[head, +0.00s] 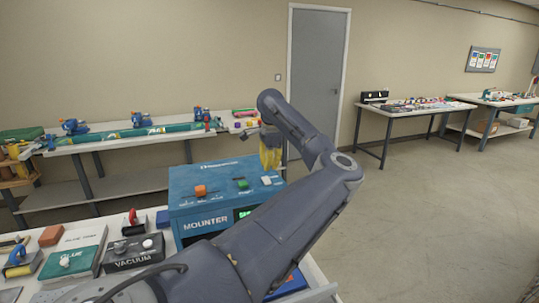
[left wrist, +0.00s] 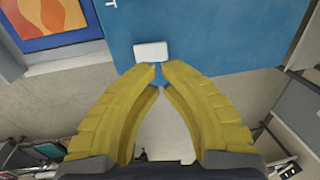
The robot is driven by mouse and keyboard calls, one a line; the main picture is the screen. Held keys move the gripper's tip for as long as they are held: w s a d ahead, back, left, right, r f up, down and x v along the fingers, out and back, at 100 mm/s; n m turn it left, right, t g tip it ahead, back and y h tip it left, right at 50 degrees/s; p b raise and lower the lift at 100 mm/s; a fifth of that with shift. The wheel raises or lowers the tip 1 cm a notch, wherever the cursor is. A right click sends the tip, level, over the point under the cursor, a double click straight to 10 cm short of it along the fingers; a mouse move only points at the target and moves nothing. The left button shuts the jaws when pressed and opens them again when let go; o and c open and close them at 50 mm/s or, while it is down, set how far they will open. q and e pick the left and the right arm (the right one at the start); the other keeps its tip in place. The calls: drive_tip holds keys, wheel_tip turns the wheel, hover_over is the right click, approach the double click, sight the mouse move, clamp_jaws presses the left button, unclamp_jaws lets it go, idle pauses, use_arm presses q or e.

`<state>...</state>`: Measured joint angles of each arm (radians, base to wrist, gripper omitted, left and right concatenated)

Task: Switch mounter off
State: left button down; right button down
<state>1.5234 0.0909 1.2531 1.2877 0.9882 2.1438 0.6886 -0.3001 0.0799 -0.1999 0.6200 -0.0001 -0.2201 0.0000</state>
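The mounter (head: 205,222) is a blue box labelled MOUNTER at the centre of the head view. Its top carries an orange control (head: 200,190), a green one (head: 242,183) and a small white button (head: 267,180) near its right edge. A green display on its front is partly hidden by my arm. My left gripper (head: 270,160) has yellow fingers pointing down above the right end of the mounter. In the left wrist view its fingertips are nearly together with nothing between them, and the white button (left wrist: 150,52) shows just beyond the tips. My right gripper is not in view.
A vacuum box (head: 132,255) and a green glue box (head: 75,262) stand left of the mounter. A back table (head: 110,140) holds a long green device. A blue-and-orange picture (left wrist: 60,18) lies beside the mounter. Open floor (head: 430,220) lies to the right.

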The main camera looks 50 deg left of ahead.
sight(268, 177)
use_arm(q)
drive_tip(key=shift+w+a+f, duration=0.1)
drive_tip(key=shift+a+f, duration=0.05)
drive_tip(key=shift+f, duration=0.9)
drive_tip(key=shift+a+f, duration=0.15)
drive_tip(key=shift+f, duration=0.85)
drive_tip(key=shift+a+f+h, duration=0.2)
drive_tip(key=shift+f+h, duration=0.2)
drive_tip(key=shift+h, duration=0.1)
drive_tip(key=shift+w+f, duration=0.1)
drive_tip(key=shift+f, duration=0.1)
